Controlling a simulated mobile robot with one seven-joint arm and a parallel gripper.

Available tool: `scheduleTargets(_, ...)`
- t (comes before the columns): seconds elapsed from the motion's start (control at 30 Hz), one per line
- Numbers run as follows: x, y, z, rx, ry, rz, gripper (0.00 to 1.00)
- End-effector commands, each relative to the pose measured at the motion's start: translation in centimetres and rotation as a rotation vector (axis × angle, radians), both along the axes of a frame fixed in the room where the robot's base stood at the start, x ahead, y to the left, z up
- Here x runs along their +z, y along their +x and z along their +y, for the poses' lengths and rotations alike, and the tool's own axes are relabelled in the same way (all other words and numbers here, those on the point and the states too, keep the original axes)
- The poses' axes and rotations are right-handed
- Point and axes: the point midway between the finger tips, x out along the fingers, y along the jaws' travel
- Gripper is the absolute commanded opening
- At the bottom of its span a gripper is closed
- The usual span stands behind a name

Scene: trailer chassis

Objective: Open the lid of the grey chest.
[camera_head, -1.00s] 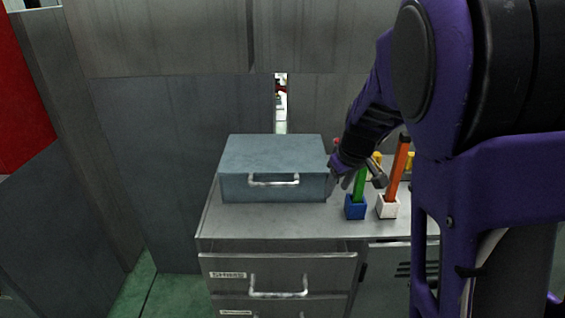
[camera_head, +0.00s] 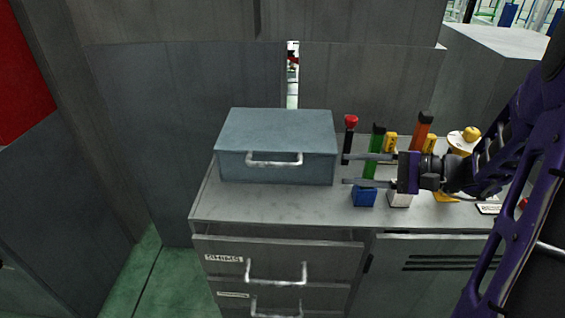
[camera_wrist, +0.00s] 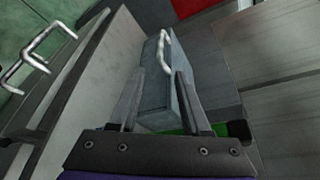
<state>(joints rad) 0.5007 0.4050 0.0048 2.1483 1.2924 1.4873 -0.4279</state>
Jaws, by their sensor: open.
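The grey chest (camera_head: 277,140) sits on the left part of the metal cabinet top, its lid shut. A pale bar handle (camera_head: 274,160) is on its front face. The chest also shows in the wrist view (camera_wrist: 158,100), with its handle (camera_wrist: 167,50) ahead of the fingers. My gripper (camera_head: 345,171) is open, its two fingers pointing left towards the chest's right side. It is empty, and the fingertips are close to the chest but seem apart from it. In the wrist view the chest appears between my fingers (camera_wrist: 160,85), farther off.
Drawers with handles (camera_head: 277,272) are below. The cabinet top (camera_head: 270,208) before the chest is clear.

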Motion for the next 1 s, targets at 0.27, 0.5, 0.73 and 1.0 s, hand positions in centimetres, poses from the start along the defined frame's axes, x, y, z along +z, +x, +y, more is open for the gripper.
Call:
scheduleTargets(0.27,-0.7,1.2,3.2,-0.006,0.007,0.001,0.47)
scheduleTargets(0.5,-1.9,2.8,8.1,-0.004,0.005,0.0,0.47)
scheduleTargets(0.73,-2.9,4.2,12.5,-0.006,0.005,0.0,0.47)
scheduleTargets(1.0,-3.6,5.3,15.5,-0.008,0.004,-0.002,0.47)
